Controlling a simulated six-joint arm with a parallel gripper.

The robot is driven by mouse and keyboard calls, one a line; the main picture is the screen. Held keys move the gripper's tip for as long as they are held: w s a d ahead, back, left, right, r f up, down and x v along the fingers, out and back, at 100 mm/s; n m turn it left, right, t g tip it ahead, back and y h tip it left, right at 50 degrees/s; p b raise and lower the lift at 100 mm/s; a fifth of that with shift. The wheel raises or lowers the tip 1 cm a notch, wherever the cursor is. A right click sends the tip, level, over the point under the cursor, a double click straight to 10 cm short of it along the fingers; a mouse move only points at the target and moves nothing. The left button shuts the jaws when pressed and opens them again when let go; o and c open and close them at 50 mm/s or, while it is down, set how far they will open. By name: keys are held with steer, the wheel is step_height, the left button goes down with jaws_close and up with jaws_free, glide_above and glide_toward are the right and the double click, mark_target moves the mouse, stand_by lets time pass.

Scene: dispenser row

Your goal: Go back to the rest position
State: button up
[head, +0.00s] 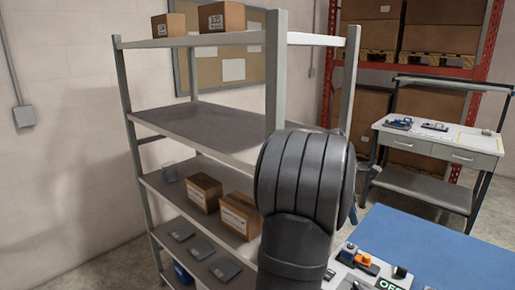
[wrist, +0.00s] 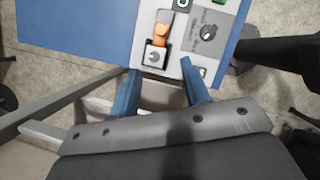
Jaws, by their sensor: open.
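My gripper (wrist: 158,77) shows in the wrist view with its two blue fingers apart and nothing between them. Its fingertips are over the near edge of the blue table, close to a light panel (wrist: 143,73) with switches. I cannot tell its height above the panel. In the head view my arm blocks the middle of the picture and the gripper is mostly hidden behind it.
A grey shelf rack (head: 205,120) holding boxes stands left of my arm. The blue table (head: 430,245) bears a panel with an orange part (head: 366,264). A workbench (head: 440,143) stands at the back right. The right side of the blue table is clear.

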mark_target(368, 256)
steer(key=x, duration=1.5)
steer(key=shift+s, duration=0.1)
steer(key=shift+d+f, duration=0.15)
steer(key=shift+s+d, duration=0.15)
steer(key=shift+s, duration=0.05)
